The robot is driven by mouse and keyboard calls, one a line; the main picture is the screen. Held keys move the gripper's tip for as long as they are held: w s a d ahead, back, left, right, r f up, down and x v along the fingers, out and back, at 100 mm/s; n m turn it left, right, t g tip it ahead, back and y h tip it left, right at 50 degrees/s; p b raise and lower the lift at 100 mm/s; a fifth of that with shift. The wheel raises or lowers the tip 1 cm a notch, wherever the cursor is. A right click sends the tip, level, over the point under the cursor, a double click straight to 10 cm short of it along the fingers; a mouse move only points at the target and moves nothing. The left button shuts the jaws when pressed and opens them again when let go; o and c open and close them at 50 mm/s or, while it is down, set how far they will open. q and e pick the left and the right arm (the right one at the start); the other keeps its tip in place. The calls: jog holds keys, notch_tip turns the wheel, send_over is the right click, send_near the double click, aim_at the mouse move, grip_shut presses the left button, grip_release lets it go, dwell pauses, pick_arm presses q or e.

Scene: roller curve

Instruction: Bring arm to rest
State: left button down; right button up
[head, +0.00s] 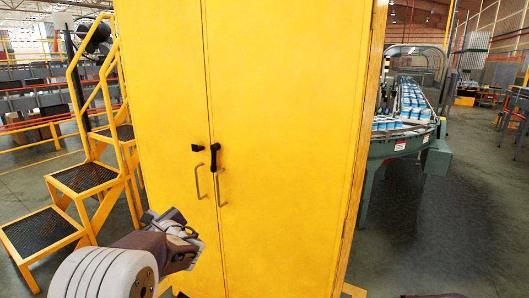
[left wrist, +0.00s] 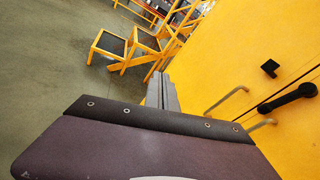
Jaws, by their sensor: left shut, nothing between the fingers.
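My left gripper (head: 194,240) is shut and empty in the head view, low in front of the left door of a tall yellow cabinet (head: 285,110). In the left wrist view the closed fingers (left wrist: 161,92) point toward the floor and steps, with the cabinet on the right. Both cabinet doors look closed. Two grey bar handles (head: 218,186) and two black latches (head: 215,158) sit near the seam, above and right of my gripper. The gripper looks apart from the handles. My right gripper is not in view.
Yellow steps (head: 85,178) with dark treads stand left of the cabinet. A green-framed conveyor (head: 400,140) carrying blue and white packs curves behind it on the right. The floor (head: 450,225) at right is open.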

pick_arm(q)
jog(key=s+d+f+n+g+h+p, duration=0.15)
jog(key=s+f+n+g, duration=0.3)
jog(key=s, duration=0.45)
jog(key=s+d+f+n+g+h+p, duration=0.1)
jog(key=s+f+n+g+h+p, duration=0.25)
jog(key=s, duration=0.55)
jog(key=s+d+f+n+g+h+b, duration=0.1)
jog(key=s+d+f+n+g+h, duration=0.1)
jog(key=s+d+f+n+h, duration=0.4)
jog(key=s+d+f+n, duration=0.2)
jog(key=s+d+n, duration=0.3)
jog(key=d+n, duration=0.3)
jog(key=shift+s+d+f+n, duration=0.2)
jog(key=shift+s+f+n, duration=0.2)
jog(key=shift+n, duration=0.4)
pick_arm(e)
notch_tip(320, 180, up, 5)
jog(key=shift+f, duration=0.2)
